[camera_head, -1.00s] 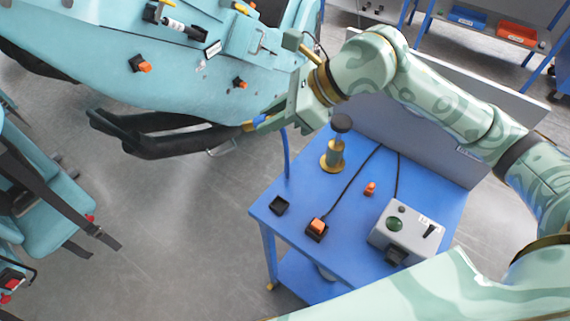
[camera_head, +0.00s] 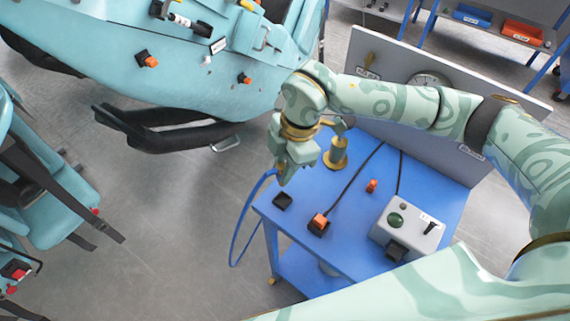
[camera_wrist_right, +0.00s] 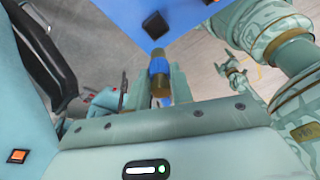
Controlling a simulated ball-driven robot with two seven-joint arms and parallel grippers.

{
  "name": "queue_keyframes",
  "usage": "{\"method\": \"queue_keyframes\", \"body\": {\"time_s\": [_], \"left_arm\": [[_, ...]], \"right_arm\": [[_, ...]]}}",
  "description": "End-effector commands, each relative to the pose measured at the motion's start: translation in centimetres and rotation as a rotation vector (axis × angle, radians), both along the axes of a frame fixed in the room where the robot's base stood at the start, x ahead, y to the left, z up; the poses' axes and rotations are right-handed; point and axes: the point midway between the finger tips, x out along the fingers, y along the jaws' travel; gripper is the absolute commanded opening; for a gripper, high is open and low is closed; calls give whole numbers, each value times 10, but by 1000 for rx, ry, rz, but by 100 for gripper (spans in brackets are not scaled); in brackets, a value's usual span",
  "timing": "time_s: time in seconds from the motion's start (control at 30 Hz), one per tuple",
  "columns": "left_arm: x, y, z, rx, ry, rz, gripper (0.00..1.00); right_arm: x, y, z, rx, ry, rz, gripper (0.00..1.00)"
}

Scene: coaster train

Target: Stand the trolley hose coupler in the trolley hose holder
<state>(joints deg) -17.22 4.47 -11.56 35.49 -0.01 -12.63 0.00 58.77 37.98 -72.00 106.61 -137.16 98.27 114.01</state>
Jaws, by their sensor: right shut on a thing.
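My right gripper (camera_head: 282,180) is shut on the trolley hose coupler and hangs above the left edge of the blue trolley. In the right wrist view, the coupler (camera_wrist_right: 159,67), blue with a brass-coloured band, sits between the two fingers of the right gripper (camera_wrist_right: 154,88). In the head view the gripper mostly hides it, and its blue hose (camera_head: 236,225) loops down beside the trolley. A small black square socket (camera_head: 283,201), seemingly the trolley hose holder, is on the trolley top just below the gripper. It also shows ahead of the coupler in the wrist view (camera_wrist_right: 155,26). They are apart.
The trolley top (camera_head: 345,185) also carries a brass stand (camera_head: 337,157), an orange-and-black switch (camera_head: 319,224), a small orange piece (camera_head: 371,186) and a grey control box (camera_head: 407,227). A grey panel (camera_head: 430,150) rises behind. The teal coaster car (camera_head: 150,85) is at left.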

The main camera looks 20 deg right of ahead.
Motion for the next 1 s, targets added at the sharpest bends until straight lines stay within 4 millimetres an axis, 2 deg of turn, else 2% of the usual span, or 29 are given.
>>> {"method": "queue_keyframes", "body": {"time_s": [0.13,0.47,0.67,1.0], "left_arm": [[0,0,0,-1,0,0,88],[1,0,1,0,-1,1,88],[2,1,10,0,-5,2,88],[-1,2,-13,3,3,2,88]], "right_arm": [[-1,-3,0,45,1,-96,0],[0,-2,1,47,0,-100,0],[-1,-2,5,45,0,-96,0],[0,-2,-35,45,2,-96,0]]}}
